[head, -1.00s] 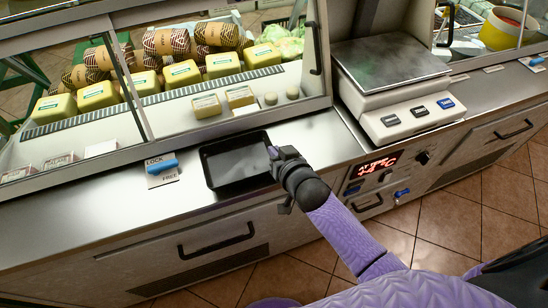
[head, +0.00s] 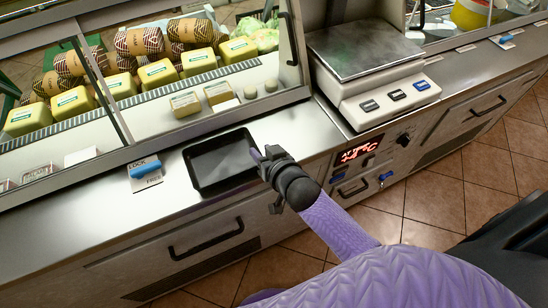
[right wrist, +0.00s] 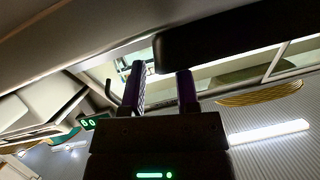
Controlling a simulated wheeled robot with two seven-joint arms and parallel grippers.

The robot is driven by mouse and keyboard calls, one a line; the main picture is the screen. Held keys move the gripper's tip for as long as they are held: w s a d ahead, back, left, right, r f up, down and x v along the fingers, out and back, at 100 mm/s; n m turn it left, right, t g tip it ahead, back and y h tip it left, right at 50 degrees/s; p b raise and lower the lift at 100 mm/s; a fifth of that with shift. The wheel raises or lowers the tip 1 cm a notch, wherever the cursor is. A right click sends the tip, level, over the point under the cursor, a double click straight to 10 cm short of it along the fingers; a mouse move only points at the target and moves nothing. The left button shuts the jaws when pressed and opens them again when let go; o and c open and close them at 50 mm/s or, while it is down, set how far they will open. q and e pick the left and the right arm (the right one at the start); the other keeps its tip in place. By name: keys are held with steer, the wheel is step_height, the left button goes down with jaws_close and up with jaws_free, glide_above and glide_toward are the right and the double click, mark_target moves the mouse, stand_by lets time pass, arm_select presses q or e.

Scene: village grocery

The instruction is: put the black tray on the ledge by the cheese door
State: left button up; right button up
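The black tray (head: 190,180) lies flat on the steel ledge (head: 95,203) in front of the glass cheese case. It looks empty. My right gripper (head: 258,154) is at the tray's right side, its fingertips close to the rim. In the right wrist view my two purple fingers (right wrist: 162,85) stand apart with a gap between them. A dark bar, probably the tray's edge (right wrist: 240,35), lies just beyond the fingertips. I cannot tell whether a finger touches it. The cheese case's glass front (head: 95,85) has a dark upright handle (head: 288,38). My left gripper is out of view.
A lock plate with a blue lever (head: 146,170) is left of the tray. A scale (head: 370,75) stands on the counter to the right. A red display (head: 358,152) and drawer handles (head: 206,238) are on the front. The ledge further left is clear.

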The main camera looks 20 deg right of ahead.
steer(key=p+v, duration=0.3)
steer(key=v, duration=0.7)
steer(key=s+d+f+n+g+h, duration=0.1)
steer(key=s+f+g, duration=0.3)
steer(key=f, duration=0.5)
steer(key=s+f+n+g, duration=0.1)
steer(key=s+f+g, duration=0.1)
steer(key=s+f, duration=0.5)
steer(key=s+d+f+n+g, duration=0.1)
steer(key=s+f+g, duration=0.2)
steer(key=s, duration=0.6)
steer(key=s+f+g, duration=0.3)
steer(key=s+f, duration=0.4)
steer(key=s, duration=0.2)
steer(key=shift+d+f+n+g+h, duration=0.15)
steer(key=shift+d+n+g+h, duration=0.25)
steer(key=shift+o, duration=0.2)
